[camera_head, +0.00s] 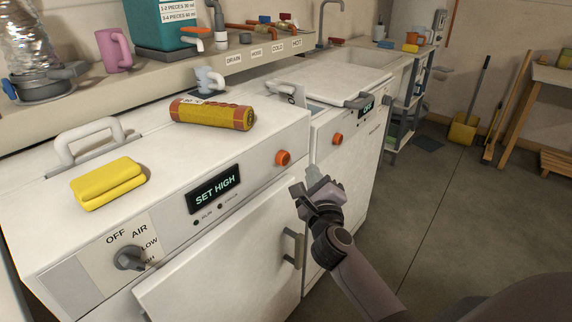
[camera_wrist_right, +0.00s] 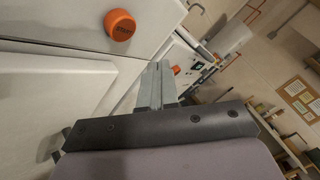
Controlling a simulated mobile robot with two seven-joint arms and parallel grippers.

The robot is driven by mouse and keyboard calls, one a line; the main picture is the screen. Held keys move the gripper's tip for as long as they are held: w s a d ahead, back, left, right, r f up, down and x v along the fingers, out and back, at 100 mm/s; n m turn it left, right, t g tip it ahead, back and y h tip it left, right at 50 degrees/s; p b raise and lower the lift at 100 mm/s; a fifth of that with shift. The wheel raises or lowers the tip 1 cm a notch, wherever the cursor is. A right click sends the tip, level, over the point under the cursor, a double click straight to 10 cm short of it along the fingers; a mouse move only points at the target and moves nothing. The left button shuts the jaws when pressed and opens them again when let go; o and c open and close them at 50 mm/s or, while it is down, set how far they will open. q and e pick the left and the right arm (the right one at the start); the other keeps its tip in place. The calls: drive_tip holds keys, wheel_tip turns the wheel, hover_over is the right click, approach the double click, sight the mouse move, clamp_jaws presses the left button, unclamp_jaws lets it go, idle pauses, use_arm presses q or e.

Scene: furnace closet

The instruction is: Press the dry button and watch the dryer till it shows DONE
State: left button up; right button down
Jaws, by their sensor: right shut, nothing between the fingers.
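The white dryer (camera_head: 230,265) stands at the left front, with a dark display (camera_head: 214,188) reading SET HIGH. A round orange button (camera_head: 283,158) sits on its front panel, right of the display. The button also shows in the right wrist view (camera_wrist_right: 120,25), with small lettering that I cannot read. A grey knob (camera_head: 130,258) is at the left, among the marks OFF, AIR and LOW. My right gripper (camera_head: 312,182) is shut and empty, in front of the machines, below and right of the button and apart from it. My left gripper is not in view.
A second white machine (camera_head: 345,150) with its own orange button (camera_head: 337,139) and display (camera_head: 367,107) stands to the right. A yellow folded cloth (camera_head: 107,183) and a yellow-orange cylinder (camera_head: 212,113) lie on the dryer top. The floor (camera_head: 450,220) at the right is clear.

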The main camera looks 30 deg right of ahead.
sight(282, 158)
drive_tip(key=w, duration=0.1)
drive_tip(key=w+a, duration=0.1)
drive_tip(key=w, duration=0.2)
drive_tip(key=shift+a, duration=0.35)
drive_tip(key=shift+s, duration=0.1)
idle(0.7)
idle(1.0)
drive_tip(key=shift+w+a, duration=0.15)
drive_tip(key=shift+w, duration=0.25)
